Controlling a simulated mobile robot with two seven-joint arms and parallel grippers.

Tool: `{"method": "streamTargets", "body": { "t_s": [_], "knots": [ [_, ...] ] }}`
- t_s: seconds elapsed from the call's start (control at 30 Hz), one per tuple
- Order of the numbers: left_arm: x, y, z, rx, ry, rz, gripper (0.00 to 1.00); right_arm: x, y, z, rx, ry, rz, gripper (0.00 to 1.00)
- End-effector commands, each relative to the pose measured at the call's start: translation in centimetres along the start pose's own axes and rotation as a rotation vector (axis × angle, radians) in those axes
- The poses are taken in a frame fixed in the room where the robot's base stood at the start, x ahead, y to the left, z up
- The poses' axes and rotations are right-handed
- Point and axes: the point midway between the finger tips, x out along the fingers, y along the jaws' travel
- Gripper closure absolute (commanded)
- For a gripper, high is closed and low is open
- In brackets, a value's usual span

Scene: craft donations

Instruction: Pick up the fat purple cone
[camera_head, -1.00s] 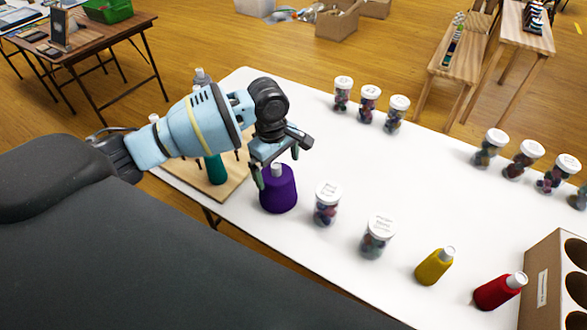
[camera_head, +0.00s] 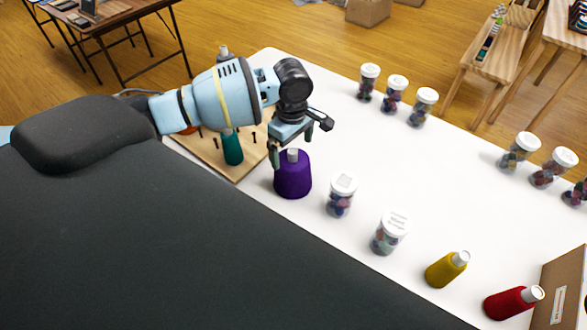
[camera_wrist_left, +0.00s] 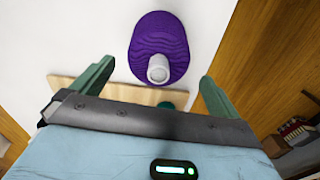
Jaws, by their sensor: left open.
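The fat purple cone (camera_head: 293,178) stands upright on the white table, with a pale tip on top. It also shows in the left wrist view (camera_wrist_left: 159,45), ahead of and between the open fingers. My left gripper (camera_head: 291,146) is open and empty, just above and behind the cone's top in the head view. In the wrist view the left gripper (camera_wrist_left: 153,78) has its two green fingers spread wider than the cone, with no contact visible. My right gripper is not in view.
A wooden peg board (camera_head: 210,155) holding a teal cone (camera_head: 232,148) is left of the purple cone. A lidded jar (camera_head: 341,195) stands close on its right. A second jar (camera_head: 389,233), a yellow cone (camera_head: 446,269) and a red cone (camera_head: 513,302) follow. The table's middle (camera_head: 400,160) is clear.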

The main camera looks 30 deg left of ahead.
Motion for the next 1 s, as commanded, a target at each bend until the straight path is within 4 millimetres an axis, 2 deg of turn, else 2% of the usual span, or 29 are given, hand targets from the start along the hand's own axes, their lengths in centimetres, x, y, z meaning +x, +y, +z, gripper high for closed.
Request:
{"method": "streamTargets", "body": {
  "t_s": [0.03, 0.2, 0.53, 1.0],
  "knots": [
    [1.1, 0.0, 0.0, 0.001, 0.001, -0.007, 0.00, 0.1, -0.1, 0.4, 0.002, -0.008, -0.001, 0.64],
    [3.1, 0.1, 0.0, 0.000, 0.000, -0.004, 0.00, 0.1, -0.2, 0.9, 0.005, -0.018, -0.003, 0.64],
    [3.4, 0.1, 0.0, 0.001, 0.000, -0.001, 0.01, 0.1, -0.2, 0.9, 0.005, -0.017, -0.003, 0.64],
    [3.4, 0.1, 0.0, 0.001, 0.000, -0.001, 0.63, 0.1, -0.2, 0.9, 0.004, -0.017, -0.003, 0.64]
  ]
}}
